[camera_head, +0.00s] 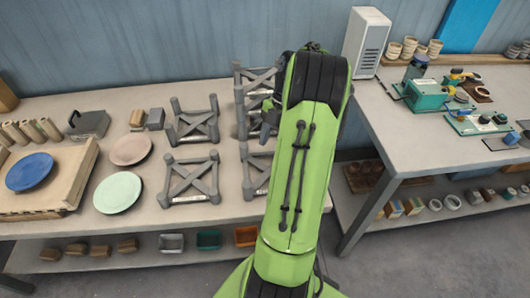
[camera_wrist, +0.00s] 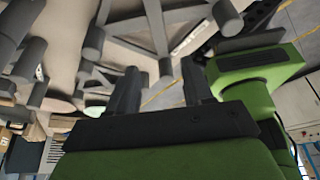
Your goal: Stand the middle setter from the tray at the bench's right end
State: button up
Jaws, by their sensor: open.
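Several grey cross-braced frames with corner posts, which look like the setters, stand on the bench (camera_head: 225,208). One is at the back left (camera_head: 193,124), one at the front left (camera_head: 190,180) and one at the front right (camera_head: 250,180). A taller stack (camera_head: 243,88) stands at the back right, partly behind my arm. My gripper (camera_head: 268,118) is beside this stack, partly hidden by my arm. In the wrist view my gripper (camera_wrist: 160,88) is open, with grey frame bars beyond its fingers. A pale wooden tray (camera_head: 75,185) at the left holds a blue plate (camera_head: 30,172).
A brown plate (camera_head: 130,149) and a pale green plate (camera_head: 117,192) lie between tray and frames. A dark box (camera_head: 88,124) and small blocks stand behind. At the right are a white vented unit (camera_head: 366,42) and a second table (camera_head: 430,150) with green devices.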

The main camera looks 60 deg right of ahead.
jog(key=w+a+r+m+h, duration=0.25)
jog(key=a+r, duration=0.25)
jog(key=a, duration=0.3)
jog(key=w+a+r+m+h, duration=0.1)
jog(key=w+a+r+m, duration=0.3)
jog(key=a, duration=0.5)
jog(key=s+a+r+m+t, duration=0.2)
jog(key=s+a+m+t, duration=0.3)
jog(key=s+a+m, duration=0.5)
jog(key=s+a+h, duration=0.1)
jog(key=a, duration=0.3)
jog(key=shift+s+r+m, duration=0.2)
jog(key=shift+r+m, duration=0.05)
jog(key=shift+m, duration=0.1)
jog(key=shift+a, duration=0.1)
